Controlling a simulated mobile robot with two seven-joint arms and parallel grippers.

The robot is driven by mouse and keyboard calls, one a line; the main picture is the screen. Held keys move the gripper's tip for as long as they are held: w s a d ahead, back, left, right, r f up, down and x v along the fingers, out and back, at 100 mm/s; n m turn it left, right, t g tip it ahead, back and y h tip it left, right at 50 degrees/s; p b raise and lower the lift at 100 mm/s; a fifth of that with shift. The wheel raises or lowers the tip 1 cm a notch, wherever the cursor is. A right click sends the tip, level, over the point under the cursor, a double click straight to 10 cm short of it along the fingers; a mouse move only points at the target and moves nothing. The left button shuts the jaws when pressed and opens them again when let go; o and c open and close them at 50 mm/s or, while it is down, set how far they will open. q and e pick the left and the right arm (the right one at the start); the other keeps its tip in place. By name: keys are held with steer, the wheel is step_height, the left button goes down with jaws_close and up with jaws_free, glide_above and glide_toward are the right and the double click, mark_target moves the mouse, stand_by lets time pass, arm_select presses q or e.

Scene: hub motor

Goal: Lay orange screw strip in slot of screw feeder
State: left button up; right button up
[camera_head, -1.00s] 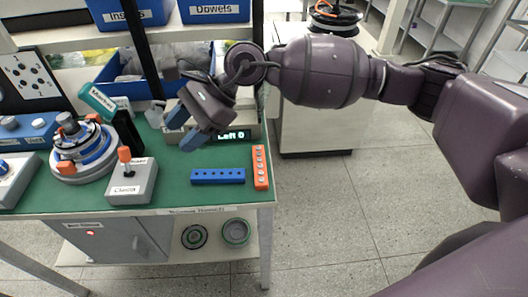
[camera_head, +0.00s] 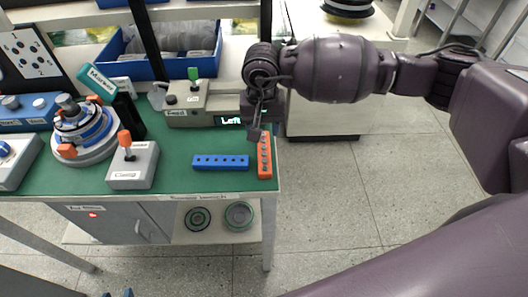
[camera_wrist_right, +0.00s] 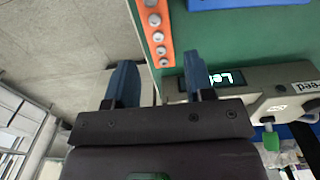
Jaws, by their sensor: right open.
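The orange screw strip (camera_head: 265,158) lies on the green table top near its right edge. It holds several screws and also shows in the right wrist view (camera_wrist_right: 154,28). My right gripper (camera_head: 259,130) is open above the far end of the strip; in the wrist view its blue fingers (camera_wrist_right: 158,80) are apart, with the strip's end between and beyond them. The screw feeder (camera_head: 190,117), a beige box with a green lever and a display, stands behind the strip, partly hidden by my right arm. Its slot is not clear. Two blue tips of my left gripper (camera_head: 118,293) show apart at the bottom edge.
A blue strip with holes (camera_head: 221,162) lies left of the orange one. A grey box with an orange lever (camera_head: 132,165) and a round fixture (camera_head: 82,135) stand further left. A blue bin (camera_head: 160,62) is behind. The table's front strip is clear.

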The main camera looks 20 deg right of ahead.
steer(key=shift+d+f, duration=0.1)
steer(key=shift+f, duration=3.5)
steer(key=c, duration=0.8)
steer(key=shift+r, duration=0.1)
step_height(320, 180, up, 20)
steer(key=n, duration=0.3)
glide_above(264, 148)
steer(key=s+d, duration=0.4)
steer(key=d, duration=0.2)
step_height(264, 148, down, 10)
steer(key=shift+a, duration=0.25)
